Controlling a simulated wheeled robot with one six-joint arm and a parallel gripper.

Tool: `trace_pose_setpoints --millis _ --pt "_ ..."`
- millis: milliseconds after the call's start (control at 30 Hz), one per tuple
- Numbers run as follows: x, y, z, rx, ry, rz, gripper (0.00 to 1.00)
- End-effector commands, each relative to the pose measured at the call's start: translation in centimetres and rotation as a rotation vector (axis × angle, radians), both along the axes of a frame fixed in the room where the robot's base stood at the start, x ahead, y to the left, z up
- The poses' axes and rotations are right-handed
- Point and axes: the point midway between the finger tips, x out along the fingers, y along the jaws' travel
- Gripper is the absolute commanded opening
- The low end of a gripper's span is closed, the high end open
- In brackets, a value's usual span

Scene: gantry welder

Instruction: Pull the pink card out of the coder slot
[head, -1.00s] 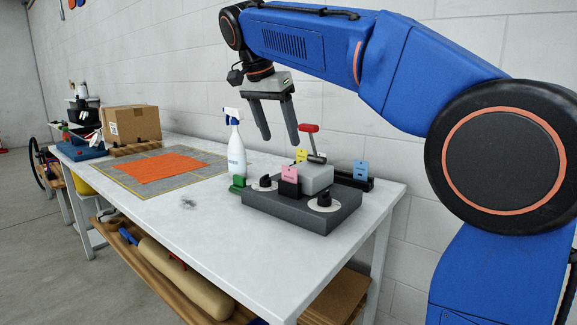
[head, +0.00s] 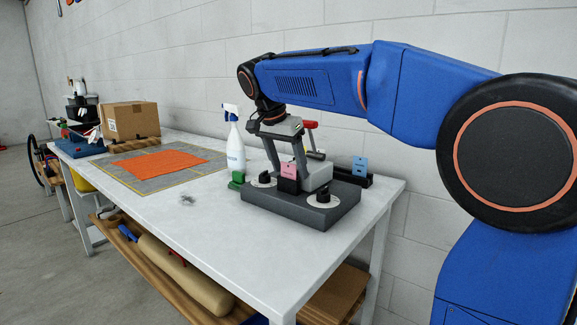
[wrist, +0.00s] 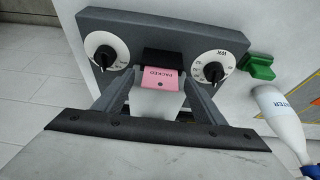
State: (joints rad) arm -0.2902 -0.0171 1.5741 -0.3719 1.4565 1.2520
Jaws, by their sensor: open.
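The pink card (head: 288,170) stands upright in the black slot holder (head: 289,186) of the dark grey coder (head: 315,213). In the wrist view the pink card (wrist: 158,79), marked PACKED, pokes out of the black holder (wrist: 162,58) between two white dials. My gripper (head: 288,168) is down at the coder, its jaws apart. In the wrist view my gripper (wrist: 159,84) has one finger on each side of the card, with a gap on both sides. The light grey block (wrist: 155,103) lies between the fingers.
A white spray bottle (head: 235,145) and a green block (head: 237,181) stand left of the coder. A blue card (head: 359,167) stands in a black rack behind, near a red-handled lever (head: 311,126). The table left of the bottle is mostly clear, with an orange mat (head: 160,163).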

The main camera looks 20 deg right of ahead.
Motion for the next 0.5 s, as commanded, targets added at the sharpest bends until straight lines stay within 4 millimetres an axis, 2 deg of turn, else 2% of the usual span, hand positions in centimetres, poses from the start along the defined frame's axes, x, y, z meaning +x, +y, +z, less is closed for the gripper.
trace_pose_setpoints --millis 200,367,400,467,500 --pt "0.01 0.00 -0.02 0.000 0.000 0.000 0.64" --pt "0.01 0.00 -0.02 0.000 0.000 0.000 0.26" --pt "0.01 0.00 -0.02 0.000 0.000 0.000 0.21" --pt "0.01 0.00 -0.02 0.000 0.000 0.000 0.21" --pt "0.01 0.00 -0.01 0.000 0.000 0.000 0.17"
